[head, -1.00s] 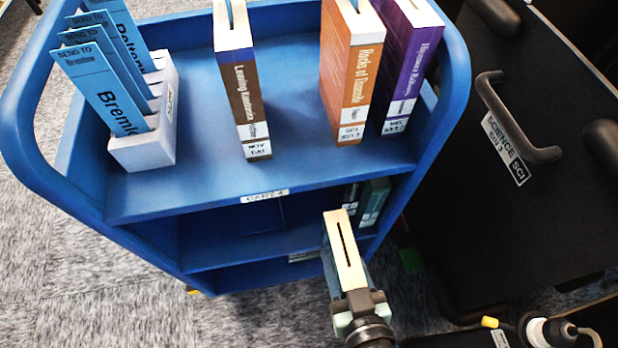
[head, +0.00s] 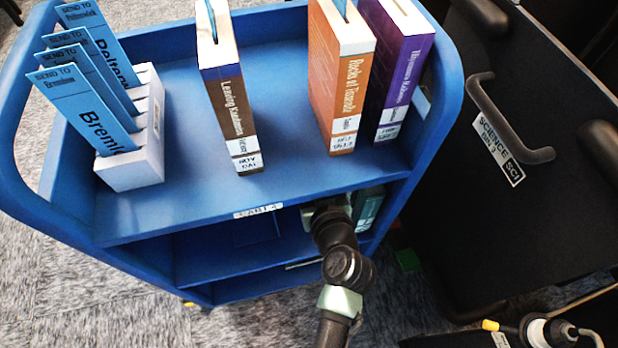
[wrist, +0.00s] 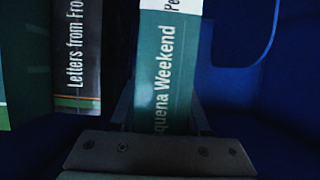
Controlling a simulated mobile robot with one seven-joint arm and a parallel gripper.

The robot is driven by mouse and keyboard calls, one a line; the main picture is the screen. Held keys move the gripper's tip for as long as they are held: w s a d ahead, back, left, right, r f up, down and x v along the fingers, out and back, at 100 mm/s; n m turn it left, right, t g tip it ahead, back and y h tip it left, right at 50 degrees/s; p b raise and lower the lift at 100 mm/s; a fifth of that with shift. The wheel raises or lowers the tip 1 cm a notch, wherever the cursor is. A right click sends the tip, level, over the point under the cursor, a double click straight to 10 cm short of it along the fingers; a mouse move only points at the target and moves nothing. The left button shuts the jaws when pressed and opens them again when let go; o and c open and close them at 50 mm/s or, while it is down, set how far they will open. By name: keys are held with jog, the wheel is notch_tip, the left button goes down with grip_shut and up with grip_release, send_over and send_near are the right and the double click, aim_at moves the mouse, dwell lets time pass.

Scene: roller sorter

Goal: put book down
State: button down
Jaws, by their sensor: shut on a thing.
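My gripper (wrist: 160,125) is shut on a teal-green book (wrist: 166,75) with white spine lettering ending in "quena Weekend". The book stands upright in the wrist view, with a white label at its top. In the head view my gripper (head: 330,214) reaches into the blue cart's middle shelf (head: 225,262), under the top shelf; the held book is hidden there. I cannot tell whether the book touches the shelf. A dark book (wrist: 77,60) reading "Letters from Fro" stands left of it, with a gap between.
The cart's top shelf (head: 285,160) holds a brown book (head: 232,110), an orange book (head: 338,90), a purple book (head: 405,70) and a white slip holder (head: 135,172). A blue side wall (wrist: 270,110) is right of the held book.

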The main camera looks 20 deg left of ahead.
jog(key=shift+w+a+r, duration=0.1)
jog(key=shift+w+a, duration=0.25)
jog(key=shift+w, duration=0.15)
jog(key=shift+f+b, duration=0.8)
jog(key=shift+f, duration=1.1)
jog(key=shift+c, duration=1.8)
grip_release()
jog(key=shift+f, duration=0.1)
